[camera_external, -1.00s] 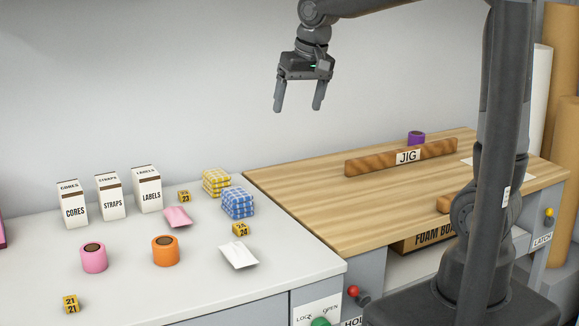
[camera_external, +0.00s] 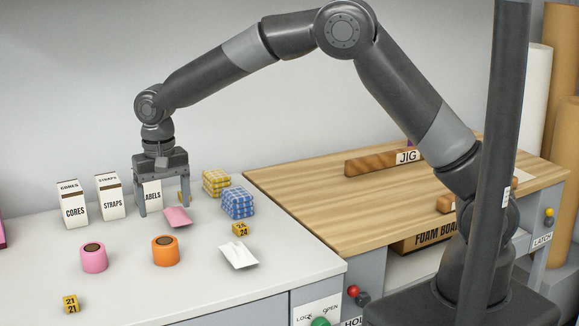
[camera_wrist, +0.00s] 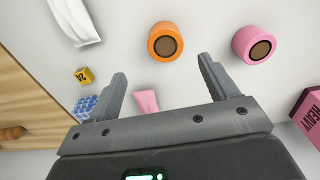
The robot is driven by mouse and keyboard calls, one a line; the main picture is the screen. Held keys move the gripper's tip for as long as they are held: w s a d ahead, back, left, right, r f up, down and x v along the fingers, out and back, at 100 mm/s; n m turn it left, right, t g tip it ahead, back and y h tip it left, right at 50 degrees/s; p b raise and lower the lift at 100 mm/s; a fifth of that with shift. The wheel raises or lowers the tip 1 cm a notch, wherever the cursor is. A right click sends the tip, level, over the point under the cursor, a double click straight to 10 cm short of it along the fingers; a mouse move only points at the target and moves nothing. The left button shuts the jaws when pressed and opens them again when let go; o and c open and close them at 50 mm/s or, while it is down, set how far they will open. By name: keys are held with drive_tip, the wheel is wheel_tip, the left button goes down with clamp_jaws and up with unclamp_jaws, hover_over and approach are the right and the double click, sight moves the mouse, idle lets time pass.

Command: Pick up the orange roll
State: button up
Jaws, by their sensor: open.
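The orange roll (camera_external: 166,251) stands on the white counter, with a dark brown core on top. In the wrist view the orange roll (camera_wrist: 165,42) is ahead of my fingers, at the top middle, between their lines and apart from them. My gripper (camera_external: 165,212) is open and empty above the counter, in front of the LABELS box and behind the orange roll in the external view. Its two spread fingers (camera_wrist: 162,78) also show in the wrist view. Nothing hides the orange roll.
A pink roll (camera_external: 93,257) stands left of the orange one. A pink packet (camera_external: 177,217) lies behind it, a white packet (camera_external: 239,255) to its right. White boxes (camera_external: 76,207), yellow and blue checked bundles (camera_external: 238,203) and numbered yellow blocks (camera_external: 71,304) stand around.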

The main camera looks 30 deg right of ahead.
sight(165, 241)
wheel_tip(165, 241, down, 5)
drive_tip(key=shift+f, duration=0.15)
drive_tip(key=f, duration=0.5)
drive_tip(key=shift+w+a+f, duration=0.1)
drive_tip(key=shift+w+a, duration=0.1)
drive_tip(key=shift+a, duration=0.2)
drive_tip(key=c, duration=1.1)
